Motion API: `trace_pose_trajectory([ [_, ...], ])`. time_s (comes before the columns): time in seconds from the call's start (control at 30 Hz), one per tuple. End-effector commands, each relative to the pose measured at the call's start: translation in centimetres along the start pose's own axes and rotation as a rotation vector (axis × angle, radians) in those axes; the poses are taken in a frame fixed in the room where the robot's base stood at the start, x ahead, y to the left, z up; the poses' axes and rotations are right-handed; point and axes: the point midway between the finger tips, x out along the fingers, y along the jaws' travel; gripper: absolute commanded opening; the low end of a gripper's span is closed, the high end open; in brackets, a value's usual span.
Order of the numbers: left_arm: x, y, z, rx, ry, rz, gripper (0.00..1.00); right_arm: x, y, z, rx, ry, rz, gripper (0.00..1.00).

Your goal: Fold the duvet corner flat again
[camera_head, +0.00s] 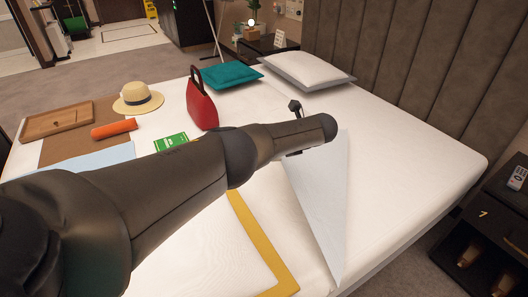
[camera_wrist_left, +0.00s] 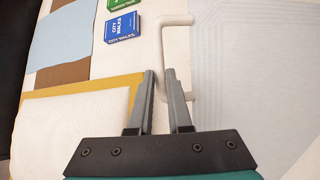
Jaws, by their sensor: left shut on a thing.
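The duvet corner (camera_head: 320,190) shows in the head view as a pale grey-white triangular flap on the white bed, partly behind my left arm. Its fine-striped surface (camera_wrist_left: 255,65) fills the right of the left wrist view. A white C-shaped handle (camera_wrist_left: 178,20) lies along the flap's edge. My left gripper (camera_wrist_left: 160,72) is shut on this handle, with the bar passing between its fingertips. In the head view the fingers are mostly hidden behind my arm. The white duvet with a mustard border (camera_head: 262,245) lies left of the flap. My right gripper is not in view.
A green booklet (camera_head: 171,141), red handbag (camera_head: 201,105), straw hat (camera_head: 138,98), orange roll (camera_head: 114,129) and wooden tray (camera_head: 56,119) lie on the bed's left. A blue booklet (camera_wrist_left: 122,25) shows in the wrist view. A nightstand (camera_head: 487,215) stands right. The bed's right side is clear.

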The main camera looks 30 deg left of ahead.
Motion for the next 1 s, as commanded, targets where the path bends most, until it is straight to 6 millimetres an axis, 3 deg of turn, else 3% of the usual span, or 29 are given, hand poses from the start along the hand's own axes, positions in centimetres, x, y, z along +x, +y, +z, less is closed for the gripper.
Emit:
trace_pose_trajectory([
  [0.3,-1.6,-0.5,0.3,0.018,-0.032,0.031,0.0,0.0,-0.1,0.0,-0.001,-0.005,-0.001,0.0],
  [0.7,-1.7,-0.5,0.3,0.02,-0.034,0.033,0.0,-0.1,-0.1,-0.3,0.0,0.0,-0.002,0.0],
  [0.73,-1.6,-0.5,0.3,0.02,-0.034,0.033,0.19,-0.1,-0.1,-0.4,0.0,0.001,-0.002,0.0],
  [0.8,-1.6,-0.5,0.3,0.02,-0.034,0.033,0.27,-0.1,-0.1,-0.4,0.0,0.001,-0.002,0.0],
  [1.0,-1.6,-0.5,0.3,0.02,-0.035,0.032,0.3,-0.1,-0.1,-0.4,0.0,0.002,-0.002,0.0],
])
